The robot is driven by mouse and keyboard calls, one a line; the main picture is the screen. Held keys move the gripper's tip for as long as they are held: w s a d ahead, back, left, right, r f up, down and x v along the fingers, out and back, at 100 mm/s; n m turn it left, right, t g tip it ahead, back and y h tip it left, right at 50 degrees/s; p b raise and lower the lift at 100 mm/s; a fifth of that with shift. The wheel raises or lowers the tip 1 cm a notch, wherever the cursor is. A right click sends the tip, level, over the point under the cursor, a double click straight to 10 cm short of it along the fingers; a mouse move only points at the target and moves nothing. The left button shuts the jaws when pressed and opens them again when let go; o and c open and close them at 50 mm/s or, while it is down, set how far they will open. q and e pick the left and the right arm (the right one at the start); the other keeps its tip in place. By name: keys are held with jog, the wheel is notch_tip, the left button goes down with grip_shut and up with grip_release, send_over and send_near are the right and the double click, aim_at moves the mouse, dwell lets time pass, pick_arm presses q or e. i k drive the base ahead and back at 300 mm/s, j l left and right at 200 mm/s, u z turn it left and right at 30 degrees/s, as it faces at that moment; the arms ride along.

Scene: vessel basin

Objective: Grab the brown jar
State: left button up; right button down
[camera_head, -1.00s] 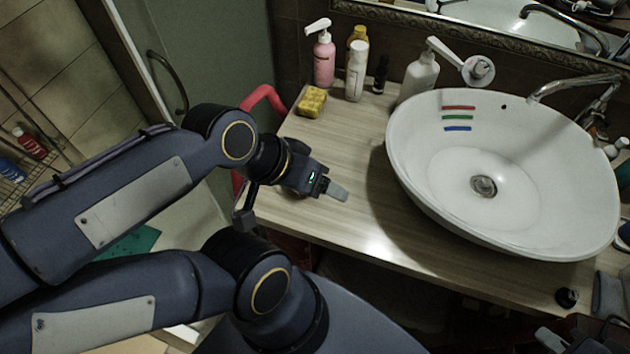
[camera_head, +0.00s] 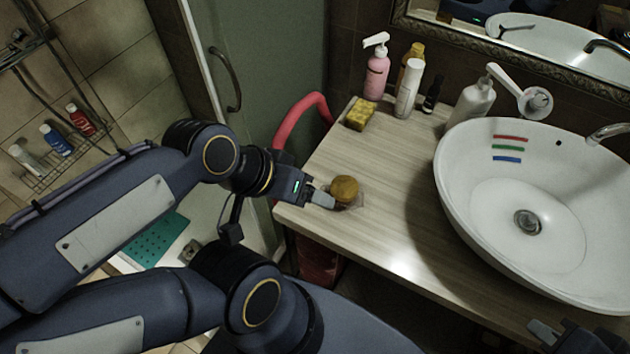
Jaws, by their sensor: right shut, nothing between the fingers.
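The brown jar (camera_head: 345,189) stands on the wooden counter near its left front corner. It has a round brown top and what looks like a clear lower part. My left gripper (camera_head: 323,199) is just left of the jar, its grey fingertip close to or overlapping the jar's left side in the picture. I cannot tell whether it touches, or whether the fingers are apart. My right gripper (camera_head: 545,335) shows only partly at the bottom right, shut and empty, far from the jar.
A white basin (camera_head: 455,215) fills the right of the counter (camera_head: 390,225). A yellow sponge (camera_head: 361,114), a pink pump bottle (camera_head: 377,72), a white bottle (camera_head: 408,90) and a white pump bottle (camera_head: 473,103) stand at the back. The counter between jar and basin is clear.

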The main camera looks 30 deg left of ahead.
aim_at(341, 206)
jog(key=j+u, duration=0.1)
jog(key=u, duration=0.25)
jog(key=j+u, duration=0.15)
jog(key=u, duration=0.15)
jog(key=k+j+u, duration=0.15)
jog(key=u, duration=0.15)
jog(key=k+j+u, duration=0.1)
jog(key=j+u, duration=0.15)
jog(key=j, duration=0.15)
jog(key=k+j+u, duration=0.1)
jog(key=j+u, duration=0.2)
